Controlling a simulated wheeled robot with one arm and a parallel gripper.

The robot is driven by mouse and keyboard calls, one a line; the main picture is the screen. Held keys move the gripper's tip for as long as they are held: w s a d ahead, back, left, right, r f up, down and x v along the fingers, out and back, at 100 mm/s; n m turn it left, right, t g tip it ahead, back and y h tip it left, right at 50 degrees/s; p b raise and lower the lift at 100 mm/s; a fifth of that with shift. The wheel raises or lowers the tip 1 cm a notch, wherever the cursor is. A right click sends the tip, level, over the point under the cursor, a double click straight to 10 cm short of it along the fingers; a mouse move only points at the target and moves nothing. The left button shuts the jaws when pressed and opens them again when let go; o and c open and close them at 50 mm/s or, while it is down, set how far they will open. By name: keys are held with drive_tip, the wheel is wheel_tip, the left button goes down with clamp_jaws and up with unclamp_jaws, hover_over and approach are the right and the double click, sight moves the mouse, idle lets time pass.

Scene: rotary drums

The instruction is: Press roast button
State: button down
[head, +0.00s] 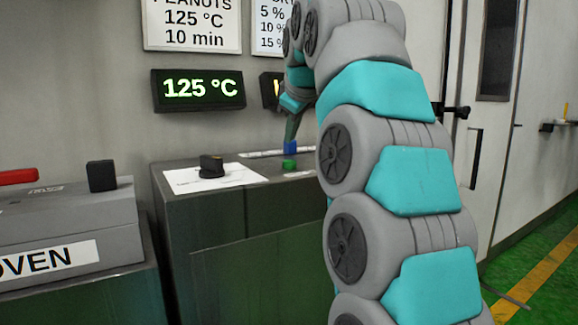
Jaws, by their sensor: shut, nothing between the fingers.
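My gripper (290,147) is at the end of my arm, which reaches over the dark cabinet (215,215) beside the wall. It is small in view, points down and is shut and empty. A small blue piece and a green piece (289,163) show at its lower end, just above the right part of the cabinet top. I cannot tell whether they are fingertips or a button, or whether the gripper touches anything. No button labelled roast can be read. A black knob (211,166) stands on a white paper dial on the cabinet top, left of the gripper.
A lit green display (198,89) reads 125 °C on the wall. A peanuts sign (192,22) hangs above it. A grey oven box (65,230) with a black knob (101,176) and a red handle (18,176) stands left. My arm hides the cabinet's right side.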

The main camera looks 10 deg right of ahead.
sight(292, 163)
drive_tip(key=shift+f+b, duration=0.5)
drive_tip(key=shift+f, duration=0.7)
drive_tip(key=shift+f, duration=0.1)
idle(1.1)
drive_tip(key=shift+f, duration=0.3)
drive_tip(key=shift+f+b, duration=0.5)
drive_tip(key=shift+f, duration=0.05)
idle(0.8)
drive_tip(key=shift+r+p, duration=1)
drive_tip(key=shift+p, duration=0.05)
idle(0.3)
